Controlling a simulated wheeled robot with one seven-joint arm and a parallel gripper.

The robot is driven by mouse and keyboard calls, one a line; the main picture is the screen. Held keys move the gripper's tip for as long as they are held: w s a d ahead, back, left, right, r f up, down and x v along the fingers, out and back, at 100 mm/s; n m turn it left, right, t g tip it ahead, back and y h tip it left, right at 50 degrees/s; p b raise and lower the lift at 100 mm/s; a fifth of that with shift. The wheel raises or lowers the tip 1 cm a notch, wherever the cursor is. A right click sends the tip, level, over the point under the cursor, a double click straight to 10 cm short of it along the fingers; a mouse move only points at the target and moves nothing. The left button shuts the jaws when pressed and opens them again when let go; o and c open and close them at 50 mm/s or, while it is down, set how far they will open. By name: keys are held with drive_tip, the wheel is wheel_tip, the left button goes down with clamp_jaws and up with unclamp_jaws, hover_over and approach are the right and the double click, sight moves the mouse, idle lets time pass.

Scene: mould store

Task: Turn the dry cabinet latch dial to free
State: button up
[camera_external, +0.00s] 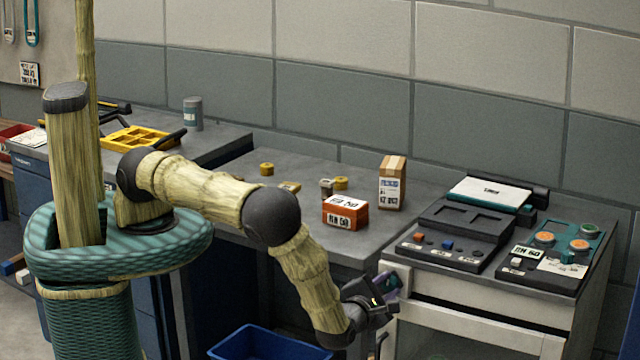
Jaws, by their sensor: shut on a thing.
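The dry cabinet (484,310) stands at the lower right, with a pale front and a darker door panel below. My gripper (388,289) is at the upper left corner of its front. It is shut on a small purple part there, which I take to be the latch dial (394,282). My fingers cover most of the dial, so its pointer and any markings are hidden and I cannot tell its setting.
Control panels with coloured buttons (545,238) lie on the cabinet top. The grey bench (290,215) to the left holds an orange box (345,212), a cardboard carton (392,182) and small brass-coloured pieces. A blue bin (268,343) stands below, near my forearm.

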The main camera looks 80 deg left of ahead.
drive_tip(key=m+p, duration=0.1)
drive_tip(key=m, duration=0.5)
drive_tip(key=shift+d, duration=0.1)
drive_tip(key=shift+f, duration=0.1)
idle(0.4)
drive_tip(key=o, duration=1)
drive_tip(key=b+v, duration=0.3)
drive_tip(key=v, duration=1.4)
drive_tip(key=shift+s+d, duration=0.15)
